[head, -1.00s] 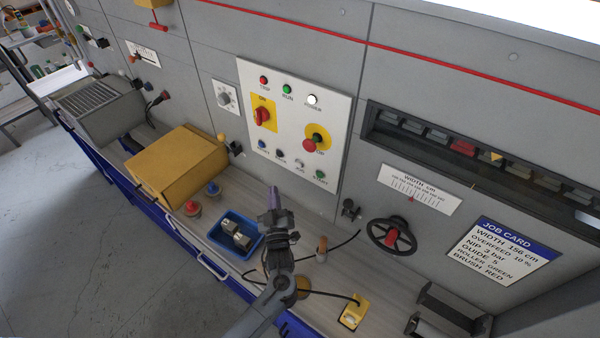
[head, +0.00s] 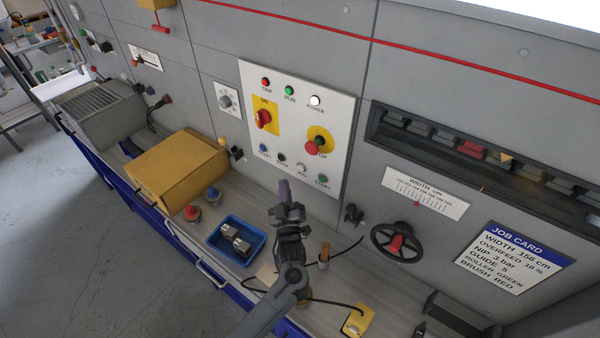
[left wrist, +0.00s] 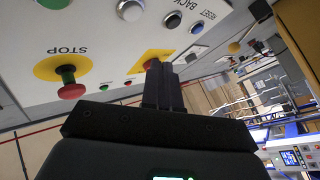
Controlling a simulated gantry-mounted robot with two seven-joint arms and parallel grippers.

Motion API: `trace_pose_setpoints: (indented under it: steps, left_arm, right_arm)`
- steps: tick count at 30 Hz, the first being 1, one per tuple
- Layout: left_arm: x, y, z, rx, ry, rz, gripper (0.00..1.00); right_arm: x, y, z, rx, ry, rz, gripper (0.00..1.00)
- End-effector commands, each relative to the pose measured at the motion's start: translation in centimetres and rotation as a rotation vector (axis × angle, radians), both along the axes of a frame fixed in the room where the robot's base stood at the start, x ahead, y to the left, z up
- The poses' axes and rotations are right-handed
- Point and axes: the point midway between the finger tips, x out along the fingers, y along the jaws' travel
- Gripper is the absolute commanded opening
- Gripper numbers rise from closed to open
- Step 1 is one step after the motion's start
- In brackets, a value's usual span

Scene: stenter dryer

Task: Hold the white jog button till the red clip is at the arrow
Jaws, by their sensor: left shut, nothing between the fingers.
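The white jog button (head: 302,170) is in the lower row of the control panel, between a black and a green button. It also shows in the left wrist view (left wrist: 130,10) at the top edge. My left gripper (head: 284,188) is shut and empty, in front of the panel's lower edge; its closed fingers (left wrist: 161,82) appear apart from the button. The red clip (head: 471,149) is in the dark slot at right, among grey clips. My right gripper is out of view.
The red stop button (head: 312,148) and red rotary switch (head: 264,118) are above the button row. Below lie a blue tray (head: 213,238), a yellow box (head: 180,170) and a cable. A handwheel (head: 397,243) is to the right.

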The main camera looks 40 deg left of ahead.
Motion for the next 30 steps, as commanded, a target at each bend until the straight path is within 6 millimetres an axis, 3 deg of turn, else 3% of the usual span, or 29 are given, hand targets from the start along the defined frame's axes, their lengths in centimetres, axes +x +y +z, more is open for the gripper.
trace_pose_setpoints:
  steps: [1, 12, 30]
  left_arm:
    - [0.7, 0.0, -0.3, 0.001, -0.002, 0.000, 0.00]
    - [4.1, 0.0, -0.3, 0.000, -0.001, 0.001, 0.00]
    - [4.8, 0.0, 0.0, 0.000, 0.001, 0.001, 0.00]
  right_arm:
    - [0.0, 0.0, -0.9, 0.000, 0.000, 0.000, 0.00]
    - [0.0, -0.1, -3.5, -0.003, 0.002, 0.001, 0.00]
    - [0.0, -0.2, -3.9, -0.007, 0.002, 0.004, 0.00]
